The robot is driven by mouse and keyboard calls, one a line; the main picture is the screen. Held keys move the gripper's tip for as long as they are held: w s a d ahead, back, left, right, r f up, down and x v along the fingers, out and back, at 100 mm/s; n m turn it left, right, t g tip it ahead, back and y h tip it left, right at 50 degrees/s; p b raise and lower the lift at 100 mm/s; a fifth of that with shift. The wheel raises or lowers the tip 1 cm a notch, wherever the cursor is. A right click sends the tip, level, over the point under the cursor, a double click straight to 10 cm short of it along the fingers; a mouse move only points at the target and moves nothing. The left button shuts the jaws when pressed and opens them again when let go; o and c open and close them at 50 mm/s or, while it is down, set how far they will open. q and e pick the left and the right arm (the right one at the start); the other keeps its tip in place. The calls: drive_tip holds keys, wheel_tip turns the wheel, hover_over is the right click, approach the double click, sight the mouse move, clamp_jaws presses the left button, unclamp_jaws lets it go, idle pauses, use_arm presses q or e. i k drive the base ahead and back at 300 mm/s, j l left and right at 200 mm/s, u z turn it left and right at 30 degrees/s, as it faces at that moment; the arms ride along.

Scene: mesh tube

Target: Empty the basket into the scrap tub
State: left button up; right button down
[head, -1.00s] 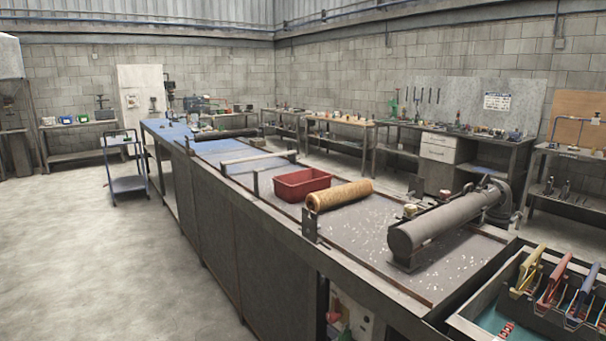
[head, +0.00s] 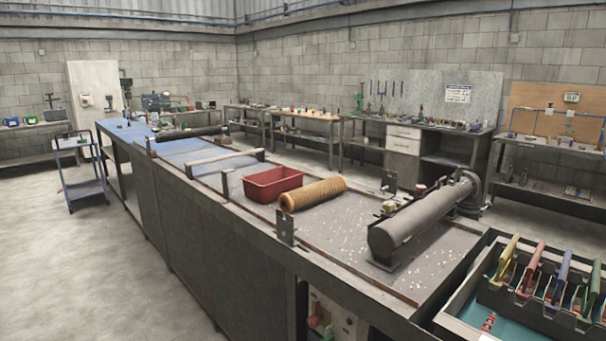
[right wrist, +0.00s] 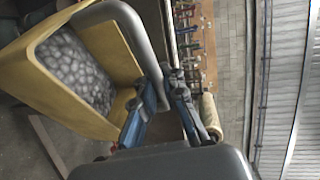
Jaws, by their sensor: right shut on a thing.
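In the right wrist view my right gripper (right wrist: 170,85) is shut at the edge of a yellow basket (right wrist: 103,125). A grey curved band, like a rim or handle, runs along the basket to the fingers. Grey rounded lumps (right wrist: 75,70) lie inside the basket. The exact grip point is partly hidden by the fingers. In the head view a red tub (head: 272,184), which looks like the scrap tub, stands on the long bench. Its inside is mostly out of sight. Neither gripper shows in the head view.
A tan roll (head: 313,194) lies right beside the red tub. A grey cylinder machine (head: 420,222) stands nearer on the bench (head: 352,232). A tray with coloured-handled tools (head: 470,318) is at lower right. A blue trolley (head: 85,188) stands left; the floor between is clear.

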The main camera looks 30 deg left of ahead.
sight(266, 187)
drive_tip(key=i+j+z, duration=0.1)
drive_tip(key=j+z, duration=0.35)
drive_tip(key=j, duration=1.15)
drive_tip(key=j+z, duration=0.1)
drive_tip(key=j, duration=1.8)
drive_tip(key=k+j, duration=0.1)
drive_tip(key=j, duration=1.8)
drive_tip(key=i+j+z, duration=0.05)
